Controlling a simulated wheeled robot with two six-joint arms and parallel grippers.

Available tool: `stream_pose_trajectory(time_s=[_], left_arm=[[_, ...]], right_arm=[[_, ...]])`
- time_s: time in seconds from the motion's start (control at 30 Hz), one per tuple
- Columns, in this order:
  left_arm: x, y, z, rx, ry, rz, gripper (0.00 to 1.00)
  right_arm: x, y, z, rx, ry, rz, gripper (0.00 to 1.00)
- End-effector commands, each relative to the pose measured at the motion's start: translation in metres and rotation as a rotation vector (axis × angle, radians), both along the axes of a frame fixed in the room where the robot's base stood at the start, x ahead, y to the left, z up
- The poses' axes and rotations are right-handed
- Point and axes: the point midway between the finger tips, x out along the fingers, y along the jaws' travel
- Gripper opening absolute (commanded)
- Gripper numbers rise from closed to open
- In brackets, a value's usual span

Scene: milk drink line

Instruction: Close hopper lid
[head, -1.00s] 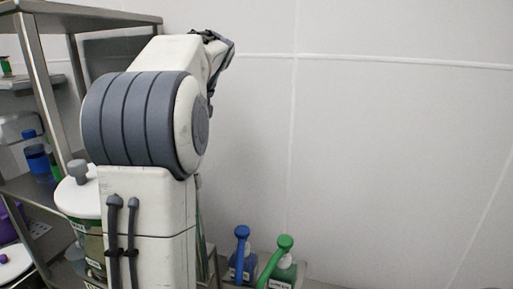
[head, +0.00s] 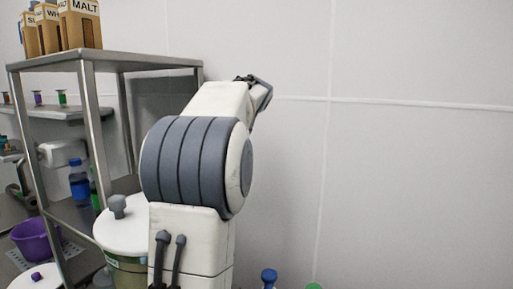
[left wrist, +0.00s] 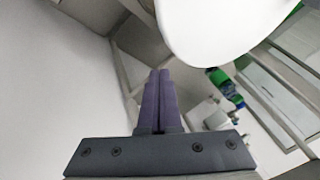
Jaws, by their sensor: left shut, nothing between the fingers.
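A white round lid (head: 108,232) with a grey knob (head: 117,206) is at the top of a clear container (head: 126,268) with a green label, at the lower left of the head view. My arm hides its right side, so I cannot tell whether it is fully seated. In the left wrist view, a large white rounded surface (left wrist: 225,25), possibly this lid, fills the top, close beyond my fingertips. My left gripper (left wrist: 159,75) is shut and empty, with its dark fingers together; a gap or contact with the white surface is unclear. My right gripper is not in view.
A metal shelf (head: 130,60) stands at left, with several cartons (head: 80,25) on top and a blue bottle (head: 79,182) below. A purple bowl (head: 35,240) and another white lid (head: 30,283) are lower left. A blank wall (head: 420,180) fills the right.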

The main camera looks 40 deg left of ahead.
Motion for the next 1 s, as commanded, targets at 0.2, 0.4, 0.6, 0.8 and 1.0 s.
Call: stream_pose_trajectory(time_s=[0.2,0.4,0.6,0.8,1.0], left_arm=[[0.02,-0.003,0.026,0.003,-0.004,0.005,0.0],[0.035,-0.019,0.059,0.002,-0.003,-0.002,0.0],[0.045,-0.029,0.084,0.001,-0.001,-0.002,0.0],[0.049,-0.033,0.094,0.0,0.001,0.002,0.0],[0.049,-0.034,0.095,0.0,0.0,0.002,0.0]], right_arm=[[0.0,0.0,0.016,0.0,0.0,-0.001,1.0],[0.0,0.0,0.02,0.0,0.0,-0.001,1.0],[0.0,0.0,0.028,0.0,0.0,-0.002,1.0],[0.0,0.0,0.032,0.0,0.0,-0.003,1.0],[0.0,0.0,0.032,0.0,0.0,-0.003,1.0]])
